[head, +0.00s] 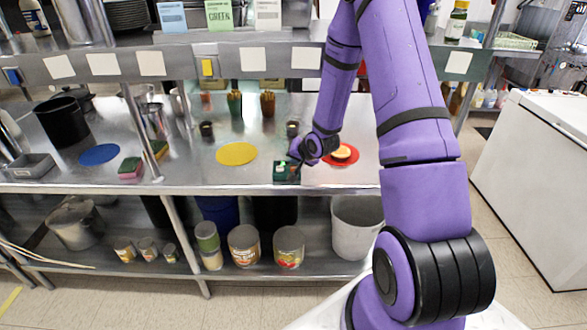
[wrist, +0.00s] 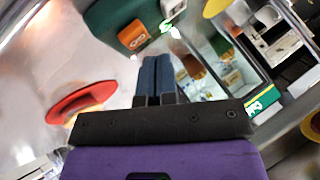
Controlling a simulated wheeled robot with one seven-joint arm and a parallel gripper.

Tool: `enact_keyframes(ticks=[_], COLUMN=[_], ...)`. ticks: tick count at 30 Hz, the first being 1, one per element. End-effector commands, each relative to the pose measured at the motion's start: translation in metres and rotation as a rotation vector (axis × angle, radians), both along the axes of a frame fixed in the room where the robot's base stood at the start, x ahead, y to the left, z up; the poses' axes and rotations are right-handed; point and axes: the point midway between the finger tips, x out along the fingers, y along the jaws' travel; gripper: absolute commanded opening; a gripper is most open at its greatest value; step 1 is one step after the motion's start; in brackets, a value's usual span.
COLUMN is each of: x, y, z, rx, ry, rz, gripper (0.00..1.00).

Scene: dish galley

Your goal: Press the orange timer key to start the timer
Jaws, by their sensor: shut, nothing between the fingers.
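The timer (head: 287,171) is a small dark green box near the front edge of the steel counter. In the wrist view the timer (wrist: 112,14) is at the top, partly cut off, with its orange key (wrist: 137,36) showing a pale mark. My gripper (head: 297,158) is just above and beside the timer in the head view. In the wrist view my gripper (wrist: 157,62) has its dark fingers together and empty, with the tips a little below and right of the orange key in the picture. I cannot tell how far above the key the tips are.
A red disc (head: 352,160) with a round orange-and-pale item lies right of the timer. A yellow disc (head: 236,154) lies to the left, with a blue disc (head: 99,154) farther left. Small dark cups (head: 292,128) stand behind. A steel shelf (head: 225,65) overhangs the counter.

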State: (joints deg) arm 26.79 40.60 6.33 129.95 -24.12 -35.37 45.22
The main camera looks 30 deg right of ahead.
Motion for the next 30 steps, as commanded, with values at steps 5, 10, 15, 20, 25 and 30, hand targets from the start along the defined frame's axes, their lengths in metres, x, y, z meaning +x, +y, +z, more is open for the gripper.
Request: enact_keyframes(ticks=[5, 10, 15, 20, 25, 30], x=[0.000, 0.000, 0.000, 0.000, 0.000, 0.000], y=[0.000, 0.000, 0.000, 0.000, 0.000, 0.000], z=[0.002, 0.015, 0.029, 0.043, 0.049, 0.050], rx=[0.000, 0.000, -0.002, 0.000, 0.000, 0.000], ry=[-0.001, -0.003, -0.002, -0.002, 0.000, 0.000], rz=[0.000, 0.000, 0.001, -0.001, 0.000, 0.000], gripper=[0.00, 0.00, 0.00, 0.00, 0.00, 0.00])
